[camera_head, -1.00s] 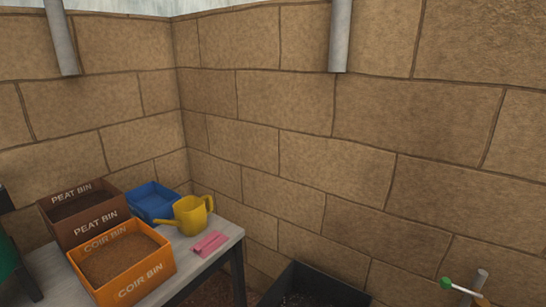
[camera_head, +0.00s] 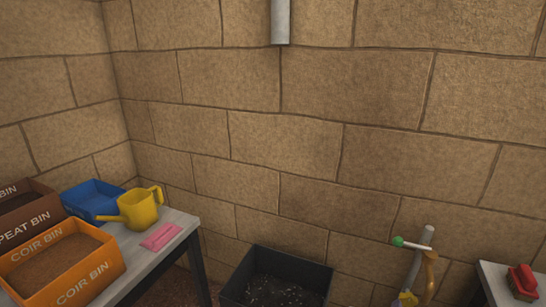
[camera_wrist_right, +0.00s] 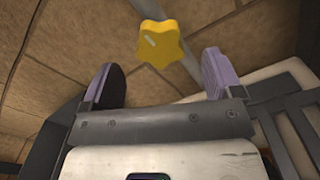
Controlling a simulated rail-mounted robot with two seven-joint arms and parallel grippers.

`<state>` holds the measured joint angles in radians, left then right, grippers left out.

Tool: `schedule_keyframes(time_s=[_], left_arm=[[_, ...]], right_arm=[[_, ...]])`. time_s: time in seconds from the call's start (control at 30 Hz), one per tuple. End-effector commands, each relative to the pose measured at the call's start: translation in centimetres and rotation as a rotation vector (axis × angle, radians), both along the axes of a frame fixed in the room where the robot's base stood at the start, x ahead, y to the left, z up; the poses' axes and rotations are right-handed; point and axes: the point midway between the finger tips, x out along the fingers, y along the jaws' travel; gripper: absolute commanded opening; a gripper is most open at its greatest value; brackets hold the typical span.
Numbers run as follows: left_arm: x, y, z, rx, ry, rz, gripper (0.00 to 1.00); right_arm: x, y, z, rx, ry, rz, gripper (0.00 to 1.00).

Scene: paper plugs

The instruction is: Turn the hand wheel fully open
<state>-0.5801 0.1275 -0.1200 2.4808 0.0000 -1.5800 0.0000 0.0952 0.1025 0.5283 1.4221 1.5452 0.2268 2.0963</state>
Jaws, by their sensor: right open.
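The hand wheel (camera_wrist_right: 160,43) is a yellow, star-shaped knob with a pale mark on its face. In the right wrist view it is at top centre, in front of a grey pipe. In the head view the yellow wheel (camera_head: 405,299) shows at the bottom edge, low on the pipework and partly cut off. My right gripper (camera_wrist_right: 158,74) is open, with its two pads to either side of and below the wheel in the picture. Nothing is between the pads; the remaining distance is hard to tell. My left gripper is in neither view.
A lever with a green knob (camera_head: 398,241) sits on the grey pipe (camera_head: 428,236) above the wheel. A black bin (camera_head: 291,262) stands left of it. A table (camera_head: 497,283) with a red object (camera_head: 522,279) is at right. A yellow watering can (camera_head: 139,209) stands at left.

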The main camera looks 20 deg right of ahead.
Motion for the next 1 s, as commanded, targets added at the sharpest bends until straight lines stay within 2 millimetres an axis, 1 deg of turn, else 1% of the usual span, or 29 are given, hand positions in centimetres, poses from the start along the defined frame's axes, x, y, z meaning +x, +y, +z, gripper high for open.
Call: schedule_keyframes(time_s=[0.17,0.57,1.0], left_arm=[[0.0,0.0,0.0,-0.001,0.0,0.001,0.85],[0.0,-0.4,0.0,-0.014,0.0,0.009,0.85],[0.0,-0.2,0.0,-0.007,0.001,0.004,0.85]], right_arm=[[0.0,0.0,0.0,0.048,-0.046,0.0,0.85],[0.1,0.0,0.0,0.048,-0.047,0.001,0.85],[1.6,-1.4,0.0,0.047,-0.045,0.0,0.85]])
